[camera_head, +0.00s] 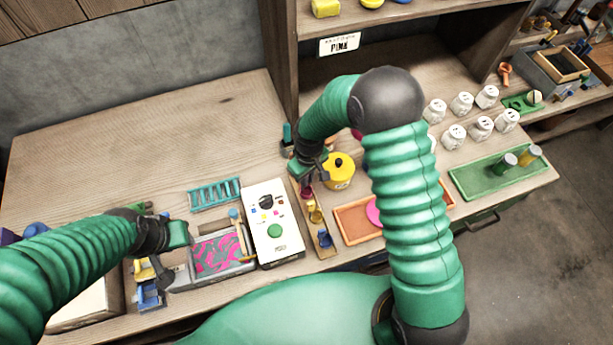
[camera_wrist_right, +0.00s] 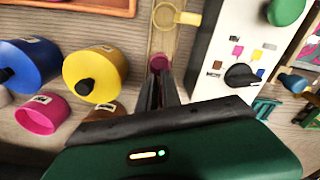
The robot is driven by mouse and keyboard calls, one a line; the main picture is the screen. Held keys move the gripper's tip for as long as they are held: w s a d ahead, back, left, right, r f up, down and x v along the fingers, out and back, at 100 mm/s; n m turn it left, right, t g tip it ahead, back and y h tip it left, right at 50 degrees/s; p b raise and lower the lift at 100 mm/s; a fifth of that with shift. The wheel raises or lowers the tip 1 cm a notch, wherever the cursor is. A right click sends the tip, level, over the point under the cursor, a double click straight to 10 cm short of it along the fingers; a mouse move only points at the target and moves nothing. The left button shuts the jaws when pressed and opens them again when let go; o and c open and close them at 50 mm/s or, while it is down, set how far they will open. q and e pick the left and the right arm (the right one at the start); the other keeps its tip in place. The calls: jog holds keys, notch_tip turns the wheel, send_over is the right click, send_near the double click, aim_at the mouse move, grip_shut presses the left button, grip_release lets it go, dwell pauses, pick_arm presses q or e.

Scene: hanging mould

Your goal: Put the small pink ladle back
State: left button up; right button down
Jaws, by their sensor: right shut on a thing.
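The small pink ladle (camera_head: 306,193) is at the far end of a narrow wooden rack (camera_head: 329,253). Its pink cup (camera_wrist_right: 157,62) shows just beyond my right fingertips in the right wrist view. My right gripper (camera_head: 305,176) is shut on it, and the fingers hide most of its handle. I cannot tell whether the ladle touches the rack. A yellow ladle (camera_head: 315,214) and a blue ladle (camera_head: 324,239) sit nearer on the same rack. My left gripper (camera_head: 172,262) is over the left bench, beside the pink-and-teal tray; its opening is unclear.
A white control box (camera_head: 268,208) stands left of the rack. A yellow lidded pot (camera_head: 339,172) stands close on its right, with an orange-brown tray (camera_head: 350,222) nearby. White jars and a green tray (camera_head: 474,181) are farther right. The back left bench is clear.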

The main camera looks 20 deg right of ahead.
jog(key=shift+d+f, duration=0.1)
jog(key=shift+d, duration=0.15)
jog(key=c, duration=1.5)
grip_release()
jog(key=shift+c, duration=0.2)
notch_tip(320, 180, up, 12)
jog(key=s+b, duration=0.1)
jog(key=b, duration=0.1)
jog(key=s+d+m+t, duration=0.1)
jog(key=s+d+m, duration=0.1)
jog(key=s, duration=0.4)
jog(key=s+d+m+t, duration=0.1)
jog(key=s+d+m, duration=0.1)
jog(key=s, duration=0.5)
jog(key=shift+s+d+r+m, duration=0.2)
jog(key=shift+d+r+m, duration=0.2)
jog(key=shift+d, duration=0.1)
